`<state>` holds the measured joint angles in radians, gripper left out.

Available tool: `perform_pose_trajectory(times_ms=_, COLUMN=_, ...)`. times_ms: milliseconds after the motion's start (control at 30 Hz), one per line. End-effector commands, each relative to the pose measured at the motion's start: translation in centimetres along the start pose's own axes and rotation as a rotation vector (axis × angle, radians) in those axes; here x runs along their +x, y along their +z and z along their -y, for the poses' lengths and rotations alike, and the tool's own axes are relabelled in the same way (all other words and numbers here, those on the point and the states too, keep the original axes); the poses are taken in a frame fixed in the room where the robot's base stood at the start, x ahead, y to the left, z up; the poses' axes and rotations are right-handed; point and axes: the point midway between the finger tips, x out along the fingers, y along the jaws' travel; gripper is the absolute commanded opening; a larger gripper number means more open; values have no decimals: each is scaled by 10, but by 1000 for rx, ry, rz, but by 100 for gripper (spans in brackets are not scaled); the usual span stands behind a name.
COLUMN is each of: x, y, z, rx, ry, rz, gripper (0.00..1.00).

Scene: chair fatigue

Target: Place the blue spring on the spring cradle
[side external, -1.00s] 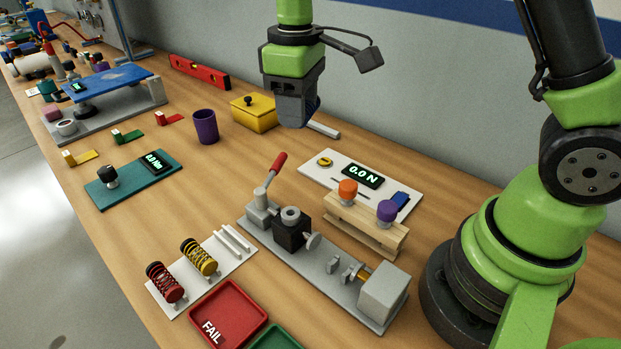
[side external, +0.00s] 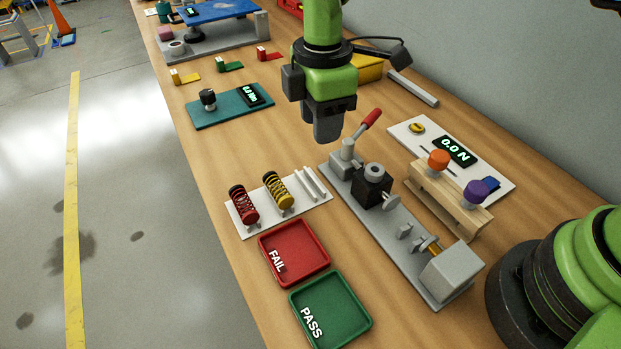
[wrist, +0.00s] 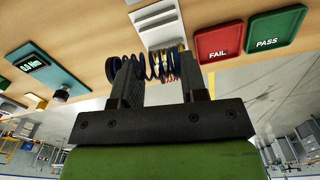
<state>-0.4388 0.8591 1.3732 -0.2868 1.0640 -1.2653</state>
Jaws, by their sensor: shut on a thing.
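My gripper (side external: 327,136) hangs above the bench, beyond the red-handled lever fixture in the side view. In the wrist view its fingers (wrist: 158,66) are shut on the blue spring (wrist: 158,67), whose coils lie crosswise and extend past the left finger. In the side view the blue spring is hidden by the gripper. The spring cradle is a white plate (side external: 249,224) holding a red spring (side external: 243,205) and a yellow spring (side external: 278,190). Its right-hand place, with white rails (side external: 311,184), is empty. The cradle also shows in the wrist view (wrist: 157,24), partly behind the blue spring.
The red FAIL tray (side external: 293,252) and green PASS tray (side external: 330,309) lie in front of the cradle. The grey lever fixture (side external: 410,252) stands right of it. A teal gauge board (side external: 230,105) lies behind. Bare bench lies between board and cradle.

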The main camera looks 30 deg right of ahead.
Motion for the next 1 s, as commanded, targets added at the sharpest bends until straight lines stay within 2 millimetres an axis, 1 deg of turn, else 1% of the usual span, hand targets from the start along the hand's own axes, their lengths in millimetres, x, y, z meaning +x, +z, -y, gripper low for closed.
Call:
perform_pose_trajectory(times_ms=33, x=6, y=-9, z=2, rx=-65, ry=-1, rz=1, gripper=17)
perform_pose_trajectory(times_ms=133, x=10, y=-17, z=5, rx=-139, ry=0, rz=0, gripper=17)
perform_pose_trajectory(times_ms=467, x=13, y=-18, z=5, rx=-156, ry=-1, rz=0, gripper=17)
perform_pose_trajectory(times_ms=567, x=26, y=-18, z=6, rx=-155, ry=-4, rz=2, gripper=17)
perform_pose_trajectory(times_ms=700, x=50, y=-18, z=6, rx=-154, ry=-3, rz=2, gripper=17)
perform_pose_trajectory(times_ms=867, x=66, y=-18, z=5, rx=-152, ry=-2, rz=1, gripper=17)
perform_pose_trajectory(times_ms=1000, x=89, y=-17, z=6, rx=-153, ry=-2, rz=2, gripper=17)
